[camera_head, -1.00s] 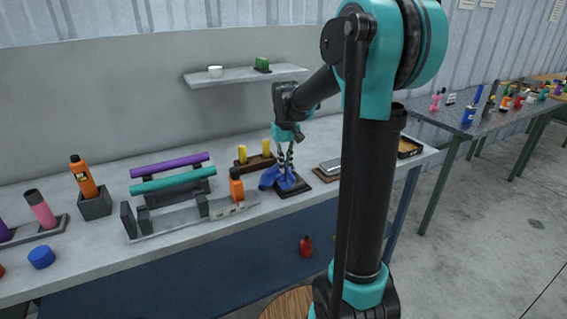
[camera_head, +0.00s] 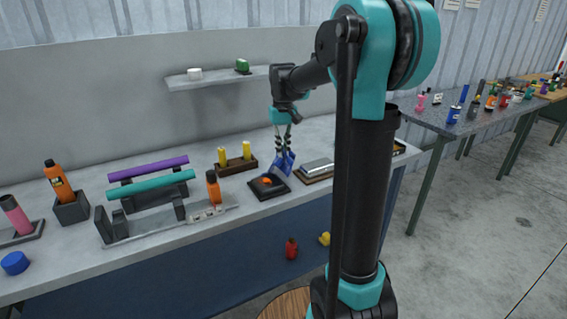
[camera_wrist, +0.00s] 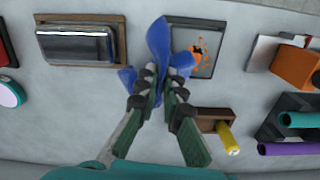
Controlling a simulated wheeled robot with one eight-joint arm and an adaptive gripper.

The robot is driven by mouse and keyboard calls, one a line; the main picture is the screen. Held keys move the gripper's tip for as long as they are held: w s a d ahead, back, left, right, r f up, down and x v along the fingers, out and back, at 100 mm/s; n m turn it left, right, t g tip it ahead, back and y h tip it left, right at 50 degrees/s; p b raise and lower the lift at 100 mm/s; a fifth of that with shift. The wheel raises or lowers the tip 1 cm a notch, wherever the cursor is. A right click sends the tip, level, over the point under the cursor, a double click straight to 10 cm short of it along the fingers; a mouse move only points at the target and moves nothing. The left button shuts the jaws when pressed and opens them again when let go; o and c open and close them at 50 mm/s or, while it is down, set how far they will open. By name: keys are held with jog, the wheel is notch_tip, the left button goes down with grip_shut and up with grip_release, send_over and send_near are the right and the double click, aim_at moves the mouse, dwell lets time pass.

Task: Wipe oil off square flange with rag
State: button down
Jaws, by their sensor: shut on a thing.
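My gripper (camera_head: 285,149) is shut on a blue rag (camera_head: 284,164) above the bench. In the wrist view, my gripper (camera_wrist: 163,82) pinches the rag (camera_wrist: 158,40), which bunches up between and past the fingers. A flat dark-edged square plate (camera_head: 279,193), seemingly the square flange, lies just beside the rag and bears an orange patch (camera_head: 267,183). In the wrist view, the plate (camera_wrist: 228,22) shows a grey face with orange splotches (camera_wrist: 199,48). The rag overlaps its left edge there; I cannot tell whether they touch.
A metal block (camera_head: 318,166) on a wooden tray lies right of the plate. A wooden holder with yellow pegs (camera_head: 235,160) is behind. Purple and teal tubes (camera_head: 150,185) rest on a rack farther left.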

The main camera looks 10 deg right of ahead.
jog(key=shift+r, duration=1.4)
jog(key=shift+w, duration=0.1)
